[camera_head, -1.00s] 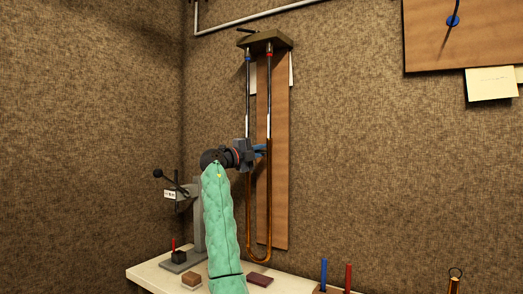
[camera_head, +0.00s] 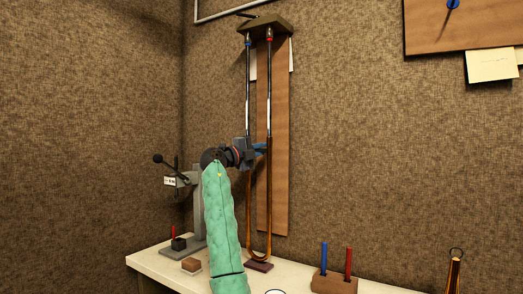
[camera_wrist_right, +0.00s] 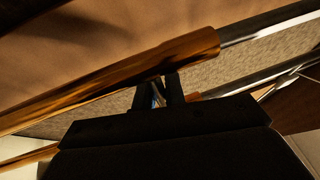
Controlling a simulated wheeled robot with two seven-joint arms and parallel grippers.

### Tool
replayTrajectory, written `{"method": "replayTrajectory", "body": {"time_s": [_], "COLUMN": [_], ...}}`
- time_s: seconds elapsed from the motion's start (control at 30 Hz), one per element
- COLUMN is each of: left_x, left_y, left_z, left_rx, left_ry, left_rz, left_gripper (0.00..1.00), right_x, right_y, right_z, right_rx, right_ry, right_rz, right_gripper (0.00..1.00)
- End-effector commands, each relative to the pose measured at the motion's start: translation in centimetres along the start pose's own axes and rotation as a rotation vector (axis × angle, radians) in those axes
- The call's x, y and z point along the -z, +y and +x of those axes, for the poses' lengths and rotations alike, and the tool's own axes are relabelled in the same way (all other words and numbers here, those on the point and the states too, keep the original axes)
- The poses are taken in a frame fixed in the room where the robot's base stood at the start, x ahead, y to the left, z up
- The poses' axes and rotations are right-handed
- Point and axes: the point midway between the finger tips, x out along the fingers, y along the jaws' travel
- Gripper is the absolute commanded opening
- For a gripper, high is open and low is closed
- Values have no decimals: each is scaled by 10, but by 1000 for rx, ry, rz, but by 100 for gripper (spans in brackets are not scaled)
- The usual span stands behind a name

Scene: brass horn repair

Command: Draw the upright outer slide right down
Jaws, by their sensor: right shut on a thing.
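The outer slide (camera_head: 269,200) is a brass-coloured U of two tubes hanging upright, its bow low near the bench top. Two silver inner tubes (camera_head: 269,95) come down from a bracket (camera_head: 265,24) on a wooden board and run into it. My right gripper (camera_head: 257,149) is shut on the slide near its upper end, with the arm in a green sleeve below it. The right wrist view shows a brass tube (camera_wrist_right: 130,75) and its silver inner tube (camera_wrist_right: 270,22) close in front of the dark jaws (camera_wrist_right: 165,90). My left gripper is not in view.
The pale bench (camera_head: 300,270) holds a dark red block (camera_head: 259,266) just under the bow. A grey stand (camera_head: 198,215) is at left, a small wooden block (camera_head: 191,265) in front of it. A holder (camera_head: 334,282) with blue and red sticks is at right.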

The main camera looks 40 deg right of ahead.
Motion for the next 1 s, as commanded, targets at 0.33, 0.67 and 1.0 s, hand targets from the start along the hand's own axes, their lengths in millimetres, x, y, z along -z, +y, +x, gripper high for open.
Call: {"method": "replayTrajectory", "body": {"time_s": [0.33, 0.67, 1.0], "left_x": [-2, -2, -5], "left_y": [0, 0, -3], "left_z": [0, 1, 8], "left_rx": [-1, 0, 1], "left_ry": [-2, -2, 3], "left_rz": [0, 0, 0], "left_gripper": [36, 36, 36], "right_x": [0, 0, 0], "right_y": [7, 5, 7], "right_z": [-1, -7, -52], "right_rx": [-5, -4, -5], "right_ry": [2, 1, 0], "right_rz": [-4, -3, -3], "right_gripper": [33, 33, 33]}}
